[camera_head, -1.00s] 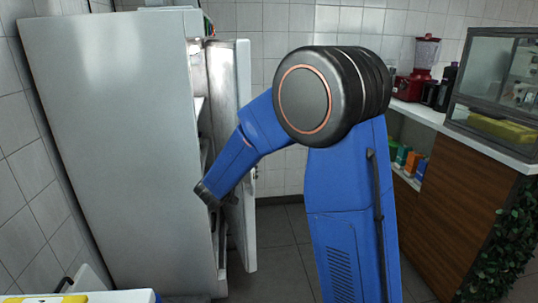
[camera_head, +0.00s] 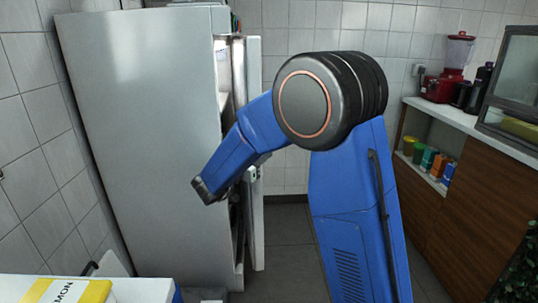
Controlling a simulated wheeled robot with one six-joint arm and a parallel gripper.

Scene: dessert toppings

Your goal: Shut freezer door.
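The freezer (camera_head: 145,130) is a tall pale grey cabinet on the left, seen mostly from its side. Its door (camera_head: 255,120) stands open at the cabinet's right edge and shows nearly edge-on, with a gap showing the inside between them. My blue arm reaches across in front of the door and the opening. Its dark lower end overlaps the freezer side in the picture.
A wooden counter (camera_head: 480,205) runs along the right, with a red blender (camera_head: 450,75) and a glass case (camera_head: 515,80) on top. Small coloured containers stand on its shelf. A white surface with a yellow lemon-labelled item (camera_head: 80,291) is at the lower left. Floor is clear between freezer and counter.

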